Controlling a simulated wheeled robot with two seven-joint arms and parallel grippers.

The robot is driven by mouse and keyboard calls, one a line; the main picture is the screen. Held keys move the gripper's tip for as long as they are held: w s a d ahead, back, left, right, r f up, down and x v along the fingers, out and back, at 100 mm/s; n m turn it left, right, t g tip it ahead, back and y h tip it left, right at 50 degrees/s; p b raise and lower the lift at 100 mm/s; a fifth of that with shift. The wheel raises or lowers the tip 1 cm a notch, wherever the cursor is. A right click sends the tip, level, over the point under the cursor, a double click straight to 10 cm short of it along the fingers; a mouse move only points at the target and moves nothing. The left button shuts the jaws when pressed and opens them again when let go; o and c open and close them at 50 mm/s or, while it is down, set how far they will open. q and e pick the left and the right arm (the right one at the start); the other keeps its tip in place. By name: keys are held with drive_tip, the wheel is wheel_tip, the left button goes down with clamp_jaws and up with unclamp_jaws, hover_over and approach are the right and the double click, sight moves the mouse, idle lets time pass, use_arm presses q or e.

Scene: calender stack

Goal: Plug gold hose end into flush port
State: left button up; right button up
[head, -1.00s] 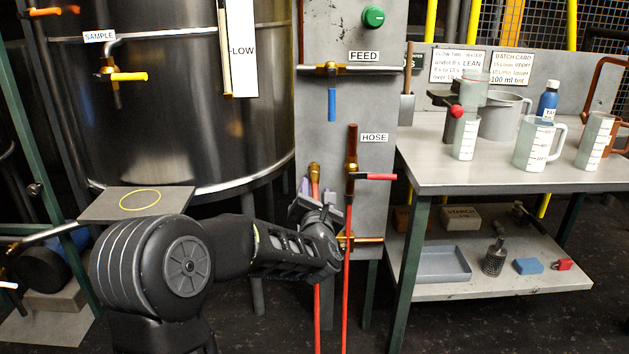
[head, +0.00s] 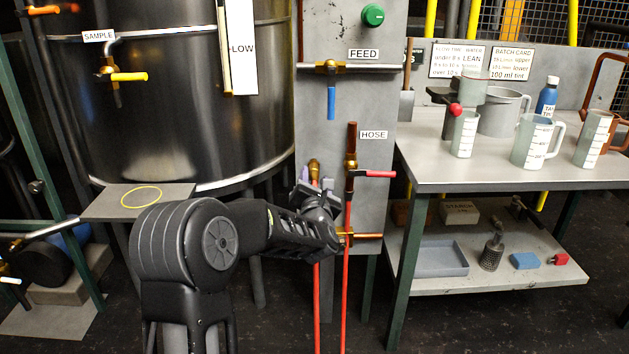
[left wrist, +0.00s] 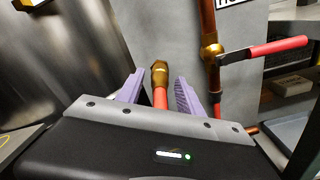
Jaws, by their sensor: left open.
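The gold hose end (head: 314,170) tops a red hose in front of the grey panel, and points upward. It also shows in the left wrist view (left wrist: 160,73). My left gripper (head: 316,181) is open at the hose end. In the left wrist view its two purple fingers (left wrist: 160,84) stand on either side of the red hose just below the gold end, with gaps showing. No label naming a flush port is readable. A brass fitting (head: 345,237) with a copper stub sits low on the panel, partly behind my gripper. My right gripper is not in view.
A copper pipe with a red-handled valve (head: 376,173) stands just right of the hose, labelled HOSE. A second red hose (head: 346,290) hangs below it. A table (head: 450,170) with jugs and a lower shelf stands right. A steel tank (head: 190,100) is behind left.

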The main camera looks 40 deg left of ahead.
use_arm(q)
drive_tip(key=shift+b+x, duration=0.5)
drive_tip(key=shift+x, duration=0.35)
drive_tip(key=shift+w+a, duration=0.3)
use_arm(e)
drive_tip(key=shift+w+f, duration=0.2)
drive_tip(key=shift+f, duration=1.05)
use_arm(q)
drive_tip(key=shift+c, duration=0.2)
clamp_jaws()
